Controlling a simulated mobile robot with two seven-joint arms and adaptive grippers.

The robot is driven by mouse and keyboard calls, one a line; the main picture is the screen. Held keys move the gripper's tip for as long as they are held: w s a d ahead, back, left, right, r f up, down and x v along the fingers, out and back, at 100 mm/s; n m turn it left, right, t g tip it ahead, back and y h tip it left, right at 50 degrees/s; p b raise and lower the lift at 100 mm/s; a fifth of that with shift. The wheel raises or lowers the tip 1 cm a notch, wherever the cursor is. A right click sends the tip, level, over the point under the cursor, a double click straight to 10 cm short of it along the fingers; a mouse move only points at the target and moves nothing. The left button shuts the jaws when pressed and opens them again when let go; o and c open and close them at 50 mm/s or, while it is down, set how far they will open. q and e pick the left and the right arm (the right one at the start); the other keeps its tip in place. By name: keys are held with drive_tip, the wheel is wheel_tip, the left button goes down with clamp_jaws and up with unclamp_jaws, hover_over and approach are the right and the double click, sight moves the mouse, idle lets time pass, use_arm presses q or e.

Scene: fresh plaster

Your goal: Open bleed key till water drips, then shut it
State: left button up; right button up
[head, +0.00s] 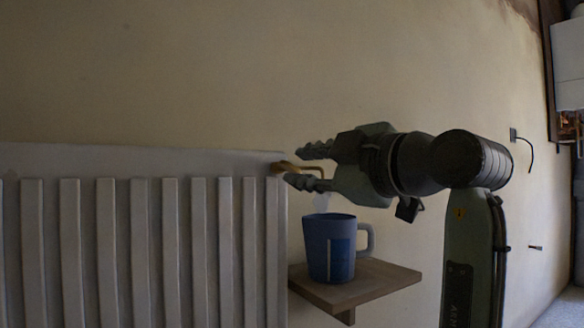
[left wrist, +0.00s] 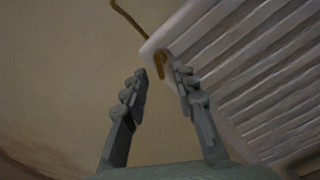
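A brass bleed key (head: 305,169) sits at the top right end of the white radiator (head: 135,160). It reaches rightward between the fingers of my left gripper (head: 296,166). The left gripper is open, one finger above the key and one below. A blue mug (head: 318,245) stands upright below the gripper. A pale faint patch shows just above the mug; I cannot tell what it is. My right gripper is not in view.
The mug stands on a small wooden shelf (head: 385,280) fixed to the plaster wall (head: 225,70), right of the radiator. A white unit (head: 568,65) with copper pipes hangs at the far right. A dark cable (head: 527,145) sticks out of the wall.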

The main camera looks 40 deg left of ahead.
use_arm(q)
drive_tip(key=v, duration=0.7)
drive_tip(key=shift+d, duration=0.25)
idle(1.3)
